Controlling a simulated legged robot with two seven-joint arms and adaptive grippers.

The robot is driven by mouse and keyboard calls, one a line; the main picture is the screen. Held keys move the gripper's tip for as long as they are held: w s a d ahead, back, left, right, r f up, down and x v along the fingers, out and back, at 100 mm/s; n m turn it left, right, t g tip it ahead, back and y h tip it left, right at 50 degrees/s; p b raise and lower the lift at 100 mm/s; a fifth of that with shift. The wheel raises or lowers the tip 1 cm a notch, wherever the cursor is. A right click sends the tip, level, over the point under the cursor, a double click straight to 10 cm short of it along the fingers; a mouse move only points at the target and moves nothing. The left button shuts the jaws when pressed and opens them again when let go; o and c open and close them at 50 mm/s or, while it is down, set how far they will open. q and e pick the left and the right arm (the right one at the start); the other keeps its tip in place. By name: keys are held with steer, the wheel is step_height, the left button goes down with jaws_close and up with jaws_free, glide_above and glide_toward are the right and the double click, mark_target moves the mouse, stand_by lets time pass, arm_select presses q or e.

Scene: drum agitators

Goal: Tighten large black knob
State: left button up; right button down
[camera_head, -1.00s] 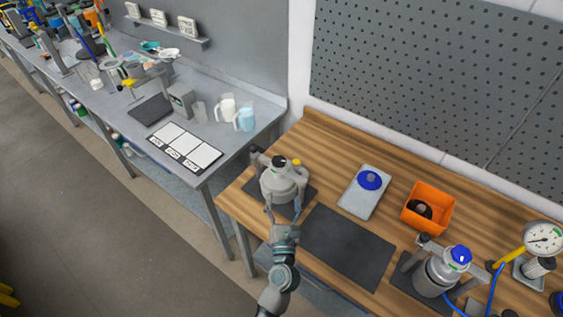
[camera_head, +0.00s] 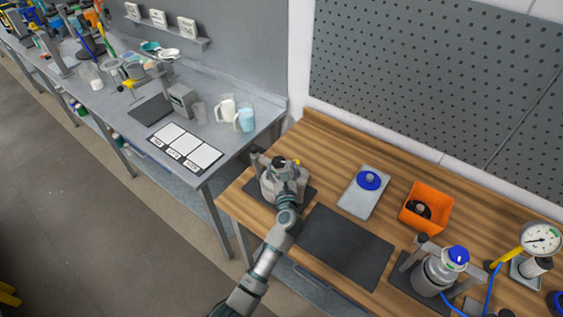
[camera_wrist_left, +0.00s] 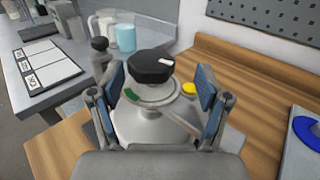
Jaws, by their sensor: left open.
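The large black knob (camera_wrist_left: 151,66) sits on top of a grey metal drum (camera_wrist_left: 145,125), with a white mark on its top. The drum stands at the left end of the wooden table, and the knob (camera_head: 279,162) also shows in the head view. My left gripper (camera_wrist_left: 159,88) is open, with one blue-padded finger on each side of the knob in the wrist view. A gap shows between each finger and the knob. In the head view my left gripper (camera_head: 288,172) is over the drum and covers part of it. My right gripper is not in view.
A yellow button (camera_wrist_left: 189,88) is close to the right finger. A tray with a blue disc (camera_head: 369,180), an orange bin (camera_head: 427,206) and a second drum with a blue cap (camera_head: 437,276) stand to the right. A black mat (camera_head: 346,245) lies empty in front.

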mark_target(278, 168)
arm_select(q)
steer(key=shift+w+a, duration=0.15)
steer(key=shift+w, duration=0.4)
steer(key=shift+w+a, duration=0.15)
steer(key=shift+w, duration=0.4)
steer(key=shift+w+a, duration=0.2)
steer(key=shift+a, duration=0.35)
steer(key=shift+c, duration=1.2)
steer(key=shift+d, duration=0.3)
steer(key=c, duration=0.8)
steer(key=shift+d, duration=0.2)
steer(key=shift+c, duration=0.7)
steer(key=shift+a, duration=0.25)
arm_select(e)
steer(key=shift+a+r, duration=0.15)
